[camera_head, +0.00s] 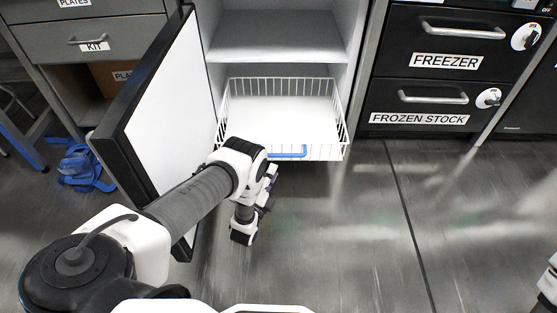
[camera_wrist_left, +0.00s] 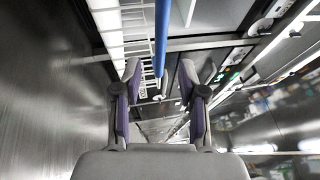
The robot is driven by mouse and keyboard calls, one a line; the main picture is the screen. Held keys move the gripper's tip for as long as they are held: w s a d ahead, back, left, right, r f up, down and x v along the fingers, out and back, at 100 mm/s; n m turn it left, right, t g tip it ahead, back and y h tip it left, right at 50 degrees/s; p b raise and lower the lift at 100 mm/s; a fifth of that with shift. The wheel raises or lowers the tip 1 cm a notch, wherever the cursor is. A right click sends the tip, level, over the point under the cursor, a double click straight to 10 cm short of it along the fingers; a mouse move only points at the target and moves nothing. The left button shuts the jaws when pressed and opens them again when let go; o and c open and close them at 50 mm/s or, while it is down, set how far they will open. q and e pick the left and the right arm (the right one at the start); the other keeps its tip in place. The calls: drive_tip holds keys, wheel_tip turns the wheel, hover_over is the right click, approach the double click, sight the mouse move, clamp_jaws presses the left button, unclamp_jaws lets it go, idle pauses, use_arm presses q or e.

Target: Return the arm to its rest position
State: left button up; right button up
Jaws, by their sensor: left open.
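My left arm (camera_head: 195,195) reaches in from the lower left of the head view to in front of the open cabinet. Its gripper (camera_head: 268,184) is small and partly hidden by the wrist there, just below the wire basket. In the left wrist view the gripper (camera_wrist_left: 160,78) is open, its two fingers apart with nothing between them. The basket's blue handle (camera_wrist_left: 161,38) lies beyond the fingertips in that view; I cannot tell whether they touch. My right gripper is not in view.
The wire basket (camera_head: 338,140) is pulled out of the cabinet, with its blue handle (camera_head: 287,154) in front. The cabinet door (camera_head: 160,115) stands open left of my arm. Freezer drawers (camera_head: 446,58) are shut at right. A blue object (camera_head: 82,167) lies on the floor left. Floor at right is clear.

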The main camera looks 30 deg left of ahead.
use_arm(q)
drive_tip(key=v, duration=0.4)
idle(0.3)
